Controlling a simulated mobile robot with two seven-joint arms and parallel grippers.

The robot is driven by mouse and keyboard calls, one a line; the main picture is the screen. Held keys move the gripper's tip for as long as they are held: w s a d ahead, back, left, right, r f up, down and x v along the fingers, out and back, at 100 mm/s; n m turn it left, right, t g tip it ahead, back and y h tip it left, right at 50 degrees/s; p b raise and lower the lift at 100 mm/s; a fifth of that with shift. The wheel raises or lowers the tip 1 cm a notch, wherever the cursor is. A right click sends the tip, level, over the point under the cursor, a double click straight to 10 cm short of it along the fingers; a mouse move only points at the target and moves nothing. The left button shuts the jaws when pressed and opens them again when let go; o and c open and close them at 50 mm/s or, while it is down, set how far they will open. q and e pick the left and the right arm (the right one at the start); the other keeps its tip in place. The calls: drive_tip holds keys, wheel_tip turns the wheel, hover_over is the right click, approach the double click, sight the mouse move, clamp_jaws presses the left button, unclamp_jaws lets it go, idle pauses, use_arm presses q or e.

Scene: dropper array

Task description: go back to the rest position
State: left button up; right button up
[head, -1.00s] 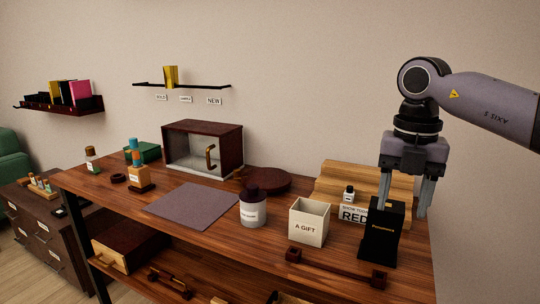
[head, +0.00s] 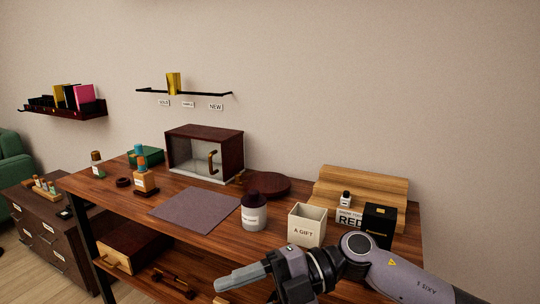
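My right gripper (head: 240,277) is low in front of the table's front edge, its fingers pointing left. The fingers overlap from this angle, so the gap between them cannot be judged. I see nothing held in it. My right arm comes in from the lower right. My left gripper is not in view. The black box (head: 379,226) stands upright on the table at the right, apart from the gripper. The white "A GIFT" box (head: 307,226) stands left of it, open at the top.
The wooden table (head: 205,244) holds a dark-capped white bottle (head: 254,212), a grey mat (head: 194,210), a glass-fronted cabinet (head: 204,154), a round dark board (head: 268,185) and a stepped wooden stand (head: 360,187). A dropper bottle stands in a wooden holder (head: 146,183). A wall shelf (head: 200,93) hangs behind.

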drive_tip(key=w+d+f+m+t+h+p, duration=0.2)
drive_tip(key=d+f+m+t, duration=0.25)
drive_tip(key=m+t, duration=0.75)
drive_tip(key=w+d+f+m+t+h+p, duration=0.15)
drive_tip(key=d+f+m+t, duration=0.35)
drive_tip(key=m+t, duration=0.65)
drive_tip(key=s+d+f+m+g+h+p, duration=0.2)
drive_tip(key=s+d+f+m+g+h, duration=0.6)
drive_tip(key=s+d+f, duration=0.7)
drive_tip(key=shift+s+f+m+h, duration=0.35)
drive_tip(key=shift+f+h, duration=0.4)
